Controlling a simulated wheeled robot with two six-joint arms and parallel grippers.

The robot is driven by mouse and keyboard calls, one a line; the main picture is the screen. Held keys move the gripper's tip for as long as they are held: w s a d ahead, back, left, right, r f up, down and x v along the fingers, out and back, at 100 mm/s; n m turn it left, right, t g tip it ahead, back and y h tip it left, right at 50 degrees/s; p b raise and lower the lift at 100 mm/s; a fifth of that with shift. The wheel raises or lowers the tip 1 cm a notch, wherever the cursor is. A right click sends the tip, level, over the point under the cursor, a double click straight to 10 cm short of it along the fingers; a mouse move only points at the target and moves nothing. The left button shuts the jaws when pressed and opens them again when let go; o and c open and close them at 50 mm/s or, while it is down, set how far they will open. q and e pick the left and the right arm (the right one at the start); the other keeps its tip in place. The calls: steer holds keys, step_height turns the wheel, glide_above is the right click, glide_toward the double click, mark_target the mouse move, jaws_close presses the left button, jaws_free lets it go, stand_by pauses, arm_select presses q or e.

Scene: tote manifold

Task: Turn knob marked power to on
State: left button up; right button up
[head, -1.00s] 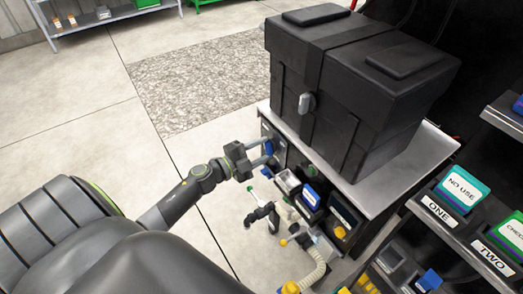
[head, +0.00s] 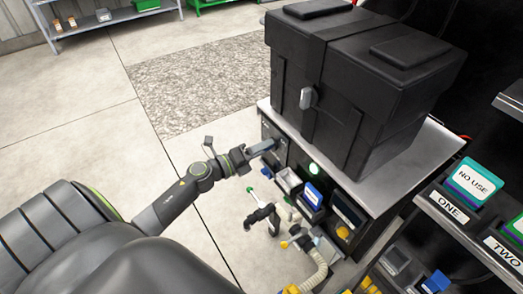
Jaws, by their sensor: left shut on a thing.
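My left gripper (head: 268,147) is at the upper left of the dark front panel (head: 293,157) of the cabinet, below the big black case. Its fingers are shut on the blue knob there, which they almost wholly hide. The gripper is rolled so that its jaws show edge-on. I cannot read the knob's marking or see its pointer. A green light (head: 314,168) glows on the panel, to the right of the gripper.
The black case (head: 340,80) stands on the metal cabinet top (head: 425,150). Below the panel are a blue-labelled module (head: 312,196), a black-handled fitting (head: 262,214) and a pale hose (head: 315,268). Labelled slots stand at right. The floor at left is clear.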

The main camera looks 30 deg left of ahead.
arm_select(q)
steer(key=shift+m+b, duration=0.55)
steer(key=shift+m, duration=1.25)
arm_select(e)
steer(key=shift+w+a+r, duration=0.15)
steer(key=shift+w+r, duration=0.05)
steer(key=shift+r, duration=0.35)
steer(key=shift+w+a+r, duration=0.15)
steer(key=shift+w+r, duration=0.1)
steer(key=shift+r, duration=0.25)
steer(key=shift+w+a+r, duration=0.15)
steer(key=shift+w+r, duration=0.05)
steer(key=shift+r, duration=0.35)
arm_select(q)
steer(key=o, duration=1)
